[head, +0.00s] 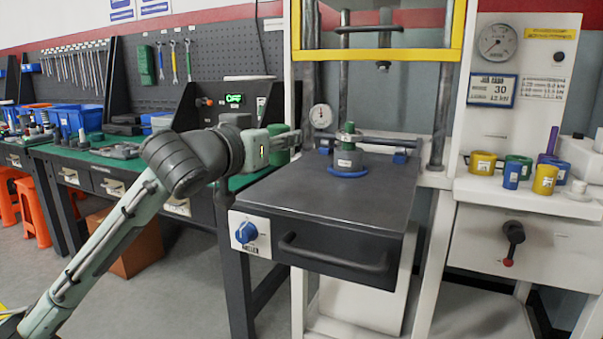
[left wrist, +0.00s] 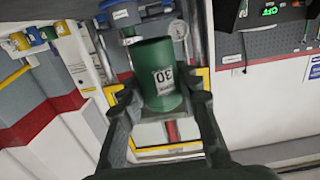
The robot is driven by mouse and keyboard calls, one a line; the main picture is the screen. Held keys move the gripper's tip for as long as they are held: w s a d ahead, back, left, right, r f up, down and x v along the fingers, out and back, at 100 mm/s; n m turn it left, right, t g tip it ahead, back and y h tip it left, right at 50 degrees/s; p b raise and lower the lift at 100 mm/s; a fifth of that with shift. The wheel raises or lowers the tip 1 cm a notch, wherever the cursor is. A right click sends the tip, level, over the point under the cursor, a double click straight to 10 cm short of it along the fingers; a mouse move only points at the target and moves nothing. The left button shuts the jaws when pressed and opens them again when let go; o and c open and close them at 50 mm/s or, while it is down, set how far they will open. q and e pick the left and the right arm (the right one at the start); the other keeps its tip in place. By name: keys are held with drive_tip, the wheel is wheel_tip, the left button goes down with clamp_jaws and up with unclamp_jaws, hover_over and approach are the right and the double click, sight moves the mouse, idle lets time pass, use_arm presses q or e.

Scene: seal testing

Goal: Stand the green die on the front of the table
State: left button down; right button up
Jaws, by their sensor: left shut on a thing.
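The green die (head: 281,157) is held between the fingers of my left gripper (head: 290,138), near the left edge of the dark press table (head: 330,205) in the head view. In the left wrist view the green die (left wrist: 158,75) is a hollow-looking cylinder with a white label reading 30, between the two fingers of the left gripper (left wrist: 160,100). The height of the die above the surface is hard to judge. The front of the table, above its handle, is bare. My right gripper is not in view.
A grey and green fixture (head: 347,155) stands on a blue ring (head: 347,172) toward the back of the table. A dial gauge (head: 321,116) and press columns stand behind. Several coloured dies (head: 518,167) are on the right shelf. A tool bench (head: 110,155) lies left.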

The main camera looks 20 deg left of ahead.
use_arm(q)
drive_tip(key=w+f, duration=0.1)
drive_tip(key=w, duration=0.2)
drive_tip(key=w+d+f, duration=0.1)
drive_tip(key=shift+w+f, duration=0.25)
drive_tip(key=shift+f, duration=0.05)
drive_tip(key=shift+w+f, duration=0.3)
drive_tip(key=shift+w, duration=0.05)
wheel_tip(320, 180, down, 4)
drive_tip(key=shift+r, duration=0.25)
drive_tip(key=shift+f, duration=0.2)
drive_tip(key=shift+f+b, duration=0.15)
drive_tip(key=shift+b, duration=0.2)
drive_tip(key=c, duration=1.1)
unclamp_jaws()
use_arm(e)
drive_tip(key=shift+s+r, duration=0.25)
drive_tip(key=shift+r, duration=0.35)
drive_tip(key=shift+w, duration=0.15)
